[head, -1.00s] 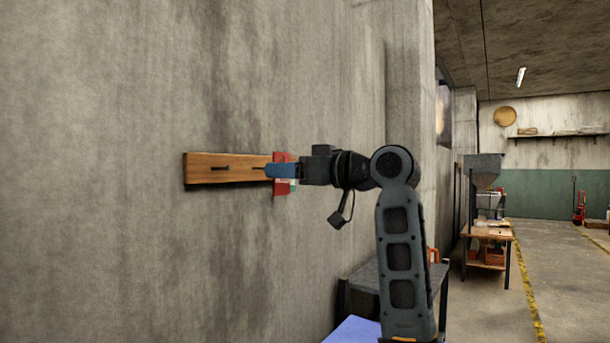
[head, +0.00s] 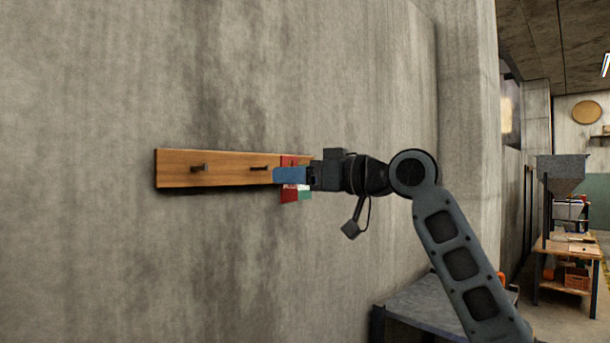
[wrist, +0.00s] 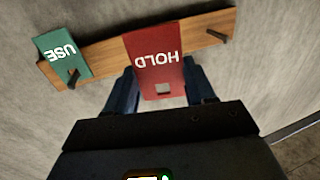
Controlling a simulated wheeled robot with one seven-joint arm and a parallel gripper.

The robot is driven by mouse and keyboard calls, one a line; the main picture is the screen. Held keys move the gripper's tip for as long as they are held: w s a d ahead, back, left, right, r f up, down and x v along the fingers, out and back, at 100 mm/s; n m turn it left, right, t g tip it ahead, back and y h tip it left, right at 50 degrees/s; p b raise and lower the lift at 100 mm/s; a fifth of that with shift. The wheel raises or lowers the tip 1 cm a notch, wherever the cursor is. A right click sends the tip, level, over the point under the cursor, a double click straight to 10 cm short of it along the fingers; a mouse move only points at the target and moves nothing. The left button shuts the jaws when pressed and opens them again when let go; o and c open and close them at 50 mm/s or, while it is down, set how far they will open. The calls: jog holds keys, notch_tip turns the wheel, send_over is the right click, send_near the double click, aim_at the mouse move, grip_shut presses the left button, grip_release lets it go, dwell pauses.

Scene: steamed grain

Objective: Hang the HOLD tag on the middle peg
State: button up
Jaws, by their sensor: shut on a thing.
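The red HOLD tag (head: 289,192) is in my gripper (head: 276,175), in front of the right part of the wooden peg board (head: 228,170). In the wrist view the HOLD tag (wrist: 153,58) sits between the blue fingers, its lettering upside down and its square hole toward my gripper. The gap between tag and board is hard to judge.
The left peg (head: 199,167) is bare. A green USE tag (wrist: 62,55) hangs on the board's other peg; in the head view the USE tag (head: 304,194) is mostly hidden behind the HOLD tag and gripper. A dark table (head: 425,305) stands below. The wall left of the board is clear.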

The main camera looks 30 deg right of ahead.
jog(key=shift+w+d+f+x, duration=0.1)
jog(key=shift+w+d+x, duration=0.15)
jog(key=shift+x, duration=1.3)
jog(key=shift+w+d+f+x, duration=0.15)
jog(key=shift+d+x, duration=0.2)
jog(key=shift+x, duration=1.25)
jog(key=shift+w+d+f+x, duration=0.1)
jog(key=shift+w+d+x, duration=0.2)
jog(key=shift+x, duration=1.25)
jog(key=o, duration=1.1)
jog(key=shift+s, duration=0.1)
